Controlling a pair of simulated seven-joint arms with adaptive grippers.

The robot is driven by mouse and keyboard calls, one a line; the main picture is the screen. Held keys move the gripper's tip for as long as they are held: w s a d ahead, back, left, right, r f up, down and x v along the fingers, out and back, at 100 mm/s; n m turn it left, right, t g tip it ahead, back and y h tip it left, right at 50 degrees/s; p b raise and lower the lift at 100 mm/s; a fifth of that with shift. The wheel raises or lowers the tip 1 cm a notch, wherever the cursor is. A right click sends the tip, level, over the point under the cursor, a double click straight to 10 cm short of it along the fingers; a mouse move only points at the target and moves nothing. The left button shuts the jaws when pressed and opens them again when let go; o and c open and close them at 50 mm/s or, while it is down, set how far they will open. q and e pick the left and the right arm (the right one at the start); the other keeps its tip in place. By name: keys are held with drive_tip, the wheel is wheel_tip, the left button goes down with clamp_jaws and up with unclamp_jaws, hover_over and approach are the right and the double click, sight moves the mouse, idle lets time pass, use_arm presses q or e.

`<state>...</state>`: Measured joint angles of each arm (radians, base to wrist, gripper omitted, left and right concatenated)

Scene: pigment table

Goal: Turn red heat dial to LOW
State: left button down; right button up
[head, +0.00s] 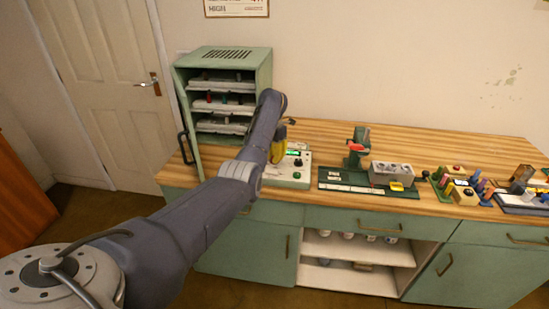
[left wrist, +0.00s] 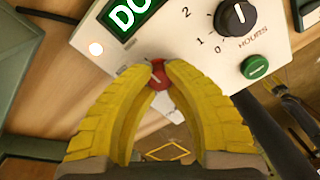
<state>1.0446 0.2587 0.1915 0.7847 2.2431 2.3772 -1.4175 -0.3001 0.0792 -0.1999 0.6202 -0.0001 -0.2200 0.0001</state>
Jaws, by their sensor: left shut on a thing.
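The red heat dial (left wrist: 158,82) is on the cream control box (left wrist: 285,22), below the green display in the left wrist view. My left gripper (left wrist: 162,66) has yellow ridged fingers closed around the dial. The fingers cover most of the dial, so its pointer and any LOW marking cannot be read. In the head view, the control box (head: 290,182) stands on the wooden counter. My left gripper (head: 278,148) reaches down to its left part, and the red dial is hidden there. My right gripper is not in view.
The box also has a black hours dial (left wrist: 236,17), a green button (left wrist: 255,67) and a lit display (left wrist: 125,12). An open green cabinet (head: 262,72) with trays stands behind left. A green board (head: 335,188) with a grey block (head: 390,172) lies to the right.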

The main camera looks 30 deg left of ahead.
use_arm(q)
drive_tip(key=n, duration=0.8)
drive_tip(key=shift+n, duration=0.4)
drive_tip(key=n, duration=0.4)
drive_tip(key=shift+f+n, duration=0.1)
drive_tip(key=shift+n, duration=2.2)
drive_tip(key=c, duration=1.2)
unclamp_jaws()
drive_tip(key=shift+o, duration=0.2)
